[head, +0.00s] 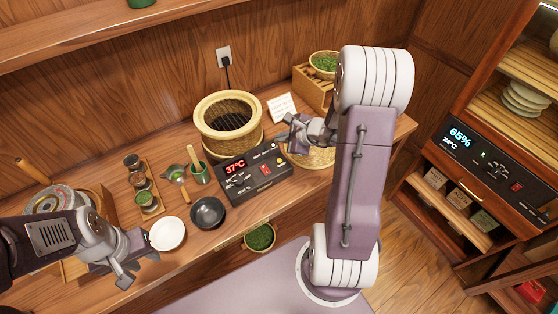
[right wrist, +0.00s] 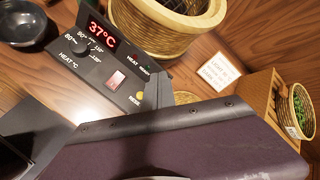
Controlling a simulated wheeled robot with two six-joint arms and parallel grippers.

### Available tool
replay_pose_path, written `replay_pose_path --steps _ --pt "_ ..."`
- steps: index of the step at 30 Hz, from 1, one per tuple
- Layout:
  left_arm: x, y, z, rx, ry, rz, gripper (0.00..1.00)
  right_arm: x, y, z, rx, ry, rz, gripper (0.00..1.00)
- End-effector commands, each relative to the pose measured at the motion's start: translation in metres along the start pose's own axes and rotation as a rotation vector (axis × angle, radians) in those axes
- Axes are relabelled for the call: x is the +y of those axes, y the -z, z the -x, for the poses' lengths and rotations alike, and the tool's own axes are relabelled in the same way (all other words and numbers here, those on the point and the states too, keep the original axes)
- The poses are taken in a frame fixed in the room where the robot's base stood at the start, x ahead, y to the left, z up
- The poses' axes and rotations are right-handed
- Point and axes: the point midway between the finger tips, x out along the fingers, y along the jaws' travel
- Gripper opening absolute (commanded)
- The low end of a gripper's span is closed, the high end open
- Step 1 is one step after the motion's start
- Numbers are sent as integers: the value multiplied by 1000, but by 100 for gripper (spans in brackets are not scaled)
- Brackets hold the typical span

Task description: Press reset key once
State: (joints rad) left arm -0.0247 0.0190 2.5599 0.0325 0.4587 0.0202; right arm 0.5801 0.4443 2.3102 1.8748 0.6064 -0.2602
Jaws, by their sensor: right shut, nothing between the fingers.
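The black control box (head: 253,172) stands on the wooden counter and its red display reads 37°C. Its yellow reset key (right wrist: 139,96) shows in the right wrist view at the box's right end, with its label partly covered. My right gripper (head: 288,131) is shut and empty, above the counter behind the box's right end. In the right wrist view a dark grey finger (right wrist: 163,92) appears just right of the key; I cannot tell whether they touch. My left gripper (head: 139,259) is open and empty near the counter's front left, beside a white bowl (head: 167,233).
A woven steamer basket (head: 228,120) stands behind the box. A white card (head: 282,107) and a wooden rack (head: 312,91) are behind my right gripper. A cabinet reading 65% (head: 461,135) stands at right.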

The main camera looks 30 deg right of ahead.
Motion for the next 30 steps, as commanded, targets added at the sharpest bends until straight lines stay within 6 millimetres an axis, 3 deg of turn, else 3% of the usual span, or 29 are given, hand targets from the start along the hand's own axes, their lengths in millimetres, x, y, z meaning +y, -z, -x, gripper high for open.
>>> replay_pose_path --steps 18,30 --pt "-1 -7 -67 0 0 0 36 42 42 -58 0 0 1 0" --pt "-1 -7 -68 0 0 0 36 42 42 -58 0 0 0 0"
